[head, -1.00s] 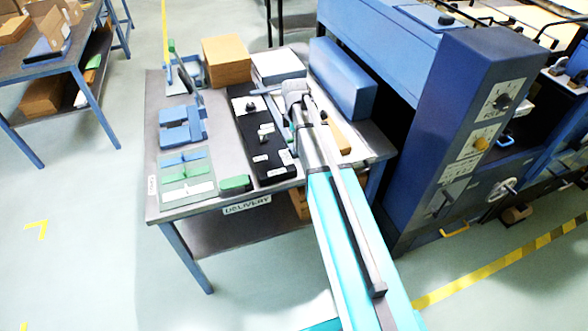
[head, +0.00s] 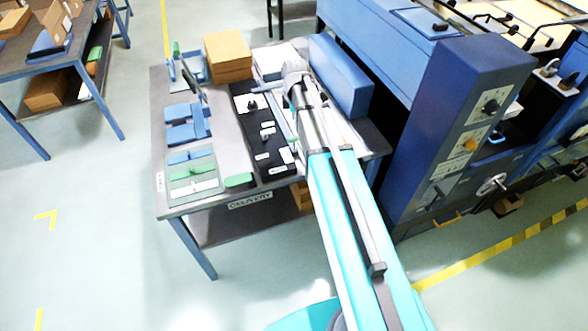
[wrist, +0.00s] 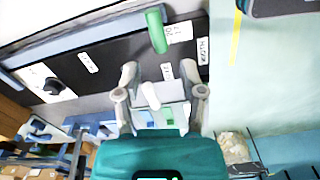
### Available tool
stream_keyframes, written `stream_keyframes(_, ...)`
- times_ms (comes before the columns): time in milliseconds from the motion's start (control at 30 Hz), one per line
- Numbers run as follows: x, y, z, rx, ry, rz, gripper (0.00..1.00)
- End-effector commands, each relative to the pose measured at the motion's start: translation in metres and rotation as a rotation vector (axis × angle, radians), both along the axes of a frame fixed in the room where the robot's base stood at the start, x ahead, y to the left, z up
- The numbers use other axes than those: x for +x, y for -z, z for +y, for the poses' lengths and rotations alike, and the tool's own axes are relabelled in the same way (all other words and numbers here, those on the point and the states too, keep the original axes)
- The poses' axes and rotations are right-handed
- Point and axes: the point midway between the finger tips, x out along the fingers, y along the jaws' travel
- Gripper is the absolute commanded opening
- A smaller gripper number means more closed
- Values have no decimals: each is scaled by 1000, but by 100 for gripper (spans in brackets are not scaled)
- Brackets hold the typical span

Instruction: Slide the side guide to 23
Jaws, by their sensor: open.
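A long black panel (head: 262,150) with knobs and white labels lies on the delivery table. A blue-grey bar (head: 282,124) runs along its right side in the head view. In the wrist view a blue-grey rail (wrist: 75,42) crosses the panel's edge, and a green handle (wrist: 157,30) stands by a white label. I cannot read the scale clearly or tell for sure which part is the side guide. My gripper (wrist: 160,76) is open, its fingers apart from the green handle, with a pale lever-like piece (wrist: 151,96) between them in the picture. In the head view my arm hides the fingertips.
A cardboard stack (head: 228,57) and a long blue box (head: 341,76) stand at the table's back. Blue trays (head: 187,122) and a green-and-white strip board (head: 192,178) lie left of the panel. The blue press (head: 458,125) stands close on the right. Open floor lies in front.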

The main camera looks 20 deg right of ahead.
Motion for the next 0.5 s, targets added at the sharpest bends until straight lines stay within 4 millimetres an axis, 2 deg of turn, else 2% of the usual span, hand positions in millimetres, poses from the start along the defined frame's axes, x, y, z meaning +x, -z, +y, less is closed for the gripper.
stream_keyframes(33, 0, -9, 0, 0, 0, 0, 52)
stream_keyframes(400, 0, -36, 0, 0, 0, 0, 52)
stream_keyframes(500, -9, -28, 3, 0, 47, 0, 52)
